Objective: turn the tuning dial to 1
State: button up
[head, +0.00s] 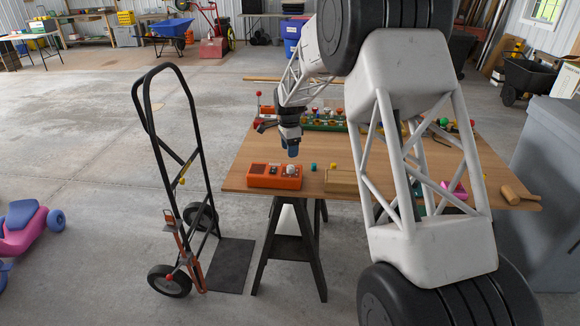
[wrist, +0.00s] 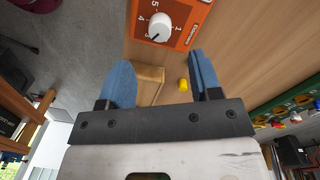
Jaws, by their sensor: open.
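The orange box (head: 262,181) sits on the table's near left part; its white tuning dial (head: 291,169) is on the right of its top. In the wrist view, the dial (wrist: 158,27) is at the top of the picture on the orange face (wrist: 187,13), with printed numbers around it, 1 on its right and 4 and 5 at upper left. Its dark pointer mark seems to face lower left; the number there is hard to read. My gripper (head: 292,152) hangs just above the dial, fingers pointing down. In the wrist view my gripper (wrist: 160,75) is open and empty, apart from the dial.
A wooden block (head: 341,181) lies right of the orange box, with small teal (head: 313,166) and yellow (wrist: 183,85) pieces nearby. A green tray (head: 325,126) of coloured knobs stands behind. A black hand truck (head: 150,110) stands left of the table (head: 238,170).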

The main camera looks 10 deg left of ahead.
aim_at(290, 167)
jog(key=shift+f, duration=0.15)
jog(key=shift+s+f, duration=0.15)
jog(key=shift+f, duration=3.6)
jog(key=c, duration=0.9)
